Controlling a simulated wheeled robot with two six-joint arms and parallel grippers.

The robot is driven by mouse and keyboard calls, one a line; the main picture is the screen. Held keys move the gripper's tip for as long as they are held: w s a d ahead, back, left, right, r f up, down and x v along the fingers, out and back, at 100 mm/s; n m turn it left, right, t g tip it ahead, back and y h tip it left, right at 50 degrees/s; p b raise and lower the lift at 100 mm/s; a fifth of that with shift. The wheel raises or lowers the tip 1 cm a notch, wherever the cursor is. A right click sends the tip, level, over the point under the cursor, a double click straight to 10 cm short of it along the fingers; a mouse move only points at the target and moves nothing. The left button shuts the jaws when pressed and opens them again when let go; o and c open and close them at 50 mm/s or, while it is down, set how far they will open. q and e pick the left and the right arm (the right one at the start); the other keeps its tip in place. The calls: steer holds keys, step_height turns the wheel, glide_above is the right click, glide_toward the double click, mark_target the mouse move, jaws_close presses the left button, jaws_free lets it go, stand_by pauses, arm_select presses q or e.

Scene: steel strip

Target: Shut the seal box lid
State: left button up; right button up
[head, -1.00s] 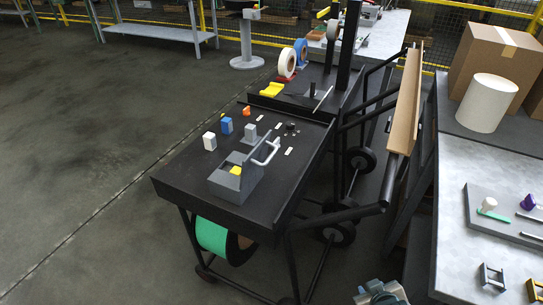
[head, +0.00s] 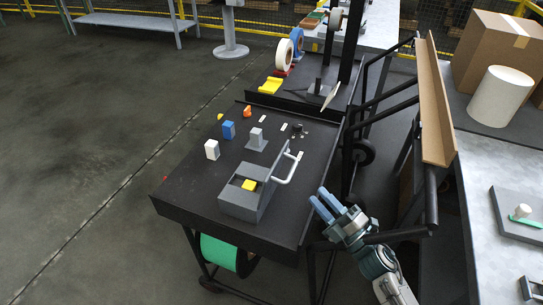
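The grey seal box (head: 238,206) sits on the dark cart top near its front edge. Its top opening shows a yellow piece (head: 249,185) inside. A grey lid panel (head: 272,180) stands raised along the box's right side, with a pale bar handle (head: 291,167) beside it. My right gripper (head: 317,197) has blue fingers and points up and left, to the right of the box and apart from it. A gap shows between its fingers, and nothing is seen in it. My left gripper is out of view.
White (head: 212,150), blue (head: 228,130) and orange (head: 248,111) blocks and a grey stand (head: 257,140) lie behind the box. A black post (head: 352,45) and cart rails rise at the right. A metal bench (head: 490,190) is farther right.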

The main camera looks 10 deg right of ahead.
mark_target(293, 169)
steer(key=shift+n+y, duration=0.3)
steer(key=shift+y, duration=0.1)
steer(key=p+x, duration=0.2)
steer(key=x, duration=0.1)
steer(key=p+x, duration=0.1)
steer(key=x, duration=0.3)
steer(key=shift+s+a+r+p, duration=0.15)
steer(key=shift+s+r+p, duration=0.1)
steer(key=shift+r+p, duration=0.15)
steer(key=x, duration=0.1)
steer(key=p+x, duration=0.1)
steer(key=x, duration=0.1)
steer(key=shift+w+a+f, duration=0.15)
steer(key=shift+w+a, duration=0.1)
steer(key=shift+w, duration=0.15)
steer(key=shift+c, duration=0.4)
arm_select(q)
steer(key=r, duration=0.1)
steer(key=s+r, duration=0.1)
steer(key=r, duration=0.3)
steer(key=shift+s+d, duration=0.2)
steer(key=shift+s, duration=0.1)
arm_select(e)
jaws_close()
